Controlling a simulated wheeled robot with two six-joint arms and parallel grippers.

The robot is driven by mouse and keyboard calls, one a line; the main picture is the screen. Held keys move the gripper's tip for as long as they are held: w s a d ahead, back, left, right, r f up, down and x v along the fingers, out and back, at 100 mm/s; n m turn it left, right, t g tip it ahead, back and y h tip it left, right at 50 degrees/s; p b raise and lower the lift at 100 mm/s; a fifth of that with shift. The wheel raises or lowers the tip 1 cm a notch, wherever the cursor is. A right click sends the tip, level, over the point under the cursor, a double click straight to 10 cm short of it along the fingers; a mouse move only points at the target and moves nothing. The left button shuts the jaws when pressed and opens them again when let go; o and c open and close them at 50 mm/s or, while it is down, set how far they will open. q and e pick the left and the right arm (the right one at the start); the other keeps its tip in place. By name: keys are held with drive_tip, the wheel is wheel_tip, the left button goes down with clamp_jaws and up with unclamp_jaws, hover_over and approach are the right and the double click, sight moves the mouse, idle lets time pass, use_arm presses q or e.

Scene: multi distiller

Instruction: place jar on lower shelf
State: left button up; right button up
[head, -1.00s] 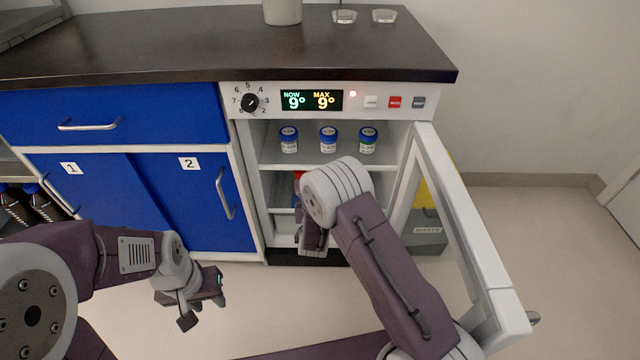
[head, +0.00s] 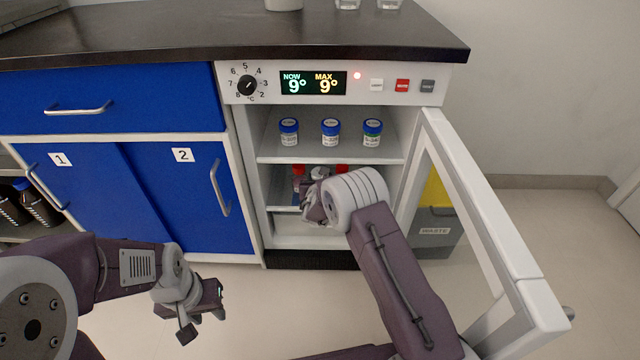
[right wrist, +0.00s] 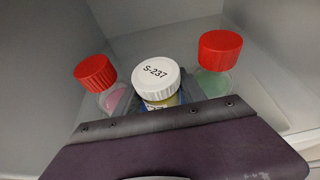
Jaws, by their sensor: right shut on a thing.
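A white-capped jar marked S-237 (right wrist: 158,82) is in my right gripper (right wrist: 160,98), seen in the right wrist view between two red-capped containers. In the head view my right gripper (head: 312,200) reaches into the open fridge (head: 252,180) at the lower shelf (head: 285,222), and the white cap (head: 320,172) shows just beyond it. Whether the jar's base touches the shelf is hidden. My left gripper (head: 205,318) is open and empty in front of the blue cabinet.
Red-capped containers (right wrist: 97,72) (right wrist: 220,50) stand close on both sides of the jar. Three blue-capped jars (head: 330,132) stand on the upper shelf (head: 285,157). The open fridge door (head: 485,215) is right of my right arm, with a waste bin (head: 436,230) behind it.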

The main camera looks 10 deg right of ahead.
drive_tip(key=shift+f+b, duration=0.4)
drive_tip(key=shift+b, duration=0.3)
drive_tip(key=o, duration=1.1)
drive_tip(key=shift+o, duration=0.2)
drive_tip(key=shift+r+p, duration=0.25)
drive_tip(key=shift+p, duration=0.05)
drive_tip(key=shift+s+a+r+p, duration=0.1)
drive_tip(key=shift+s+r+p, duration=0.3)
drive_tip(key=shift+r+p, duration=0.55)
drive_tip(key=p+v, duration=0.4)
drive_tip(key=v, duration=0.6)
drive_tip(key=s+d+r+m+g+h, duration=0.2)
drive_tip(key=s+d+m+g+h, duration=0.45)
drive_tip(key=s+d+m, duration=0.9)
drive_tip(key=s+a+m+g+y, duration=0.2)
drive_tip(key=s+m+g+y, duration=0.4)
drive_tip(key=s+m, duration=0.55)
drive_tip(key=s+a+r+m+y, duration=0.1)
drive_tip(key=s+a+m+y, duration=0.2)
drive_tip(key=a+m, duration=0.4)
drive_tip(key=shift+a+t+y, duration=0.15)
drive_tip(key=shift+t+y, duration=0.2)
